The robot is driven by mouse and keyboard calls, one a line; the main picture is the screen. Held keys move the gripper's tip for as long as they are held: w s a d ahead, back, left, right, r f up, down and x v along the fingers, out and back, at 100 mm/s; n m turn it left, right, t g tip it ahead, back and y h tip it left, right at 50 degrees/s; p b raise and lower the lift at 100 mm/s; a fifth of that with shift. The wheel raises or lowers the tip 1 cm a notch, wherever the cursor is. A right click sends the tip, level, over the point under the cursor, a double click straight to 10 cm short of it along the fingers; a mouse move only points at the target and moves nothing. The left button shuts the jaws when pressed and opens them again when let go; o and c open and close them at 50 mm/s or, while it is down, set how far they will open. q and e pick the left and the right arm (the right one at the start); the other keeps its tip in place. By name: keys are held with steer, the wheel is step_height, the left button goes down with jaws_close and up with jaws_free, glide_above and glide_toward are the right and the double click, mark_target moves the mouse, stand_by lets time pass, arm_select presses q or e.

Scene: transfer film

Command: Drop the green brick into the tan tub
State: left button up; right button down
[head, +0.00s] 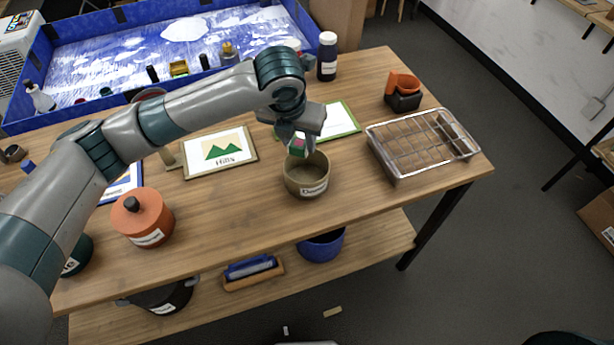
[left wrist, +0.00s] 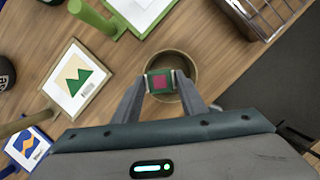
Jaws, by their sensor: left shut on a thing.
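My left gripper (head: 297,145) is shut on the green brick (head: 297,152), a small green cube with a pink-red patch on one face. It holds the brick above the tan tub (head: 306,182), a round, open, labelled tub on the wooden table. In the left wrist view the green brick (left wrist: 160,82) sits between the fingertips, in front of the tan tub's opening (left wrist: 186,62). The part of the tub's inside that I can see looks empty. My right gripper is not in view.
A wire-topped tray (head: 425,145) stands to the right, with an orange and black container (head: 403,92) behind it. A framed Hills picture (head: 220,152) and an orange lidded pot (head: 143,217) are to the left. A dark bottle (head: 327,57) stands at the back edge.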

arm_select(q)
steer(key=o, duration=1.1)
steer(key=shift+r, duration=0.2)
steer(key=b+v, duration=0.5)
steer(key=v, duration=1.2)
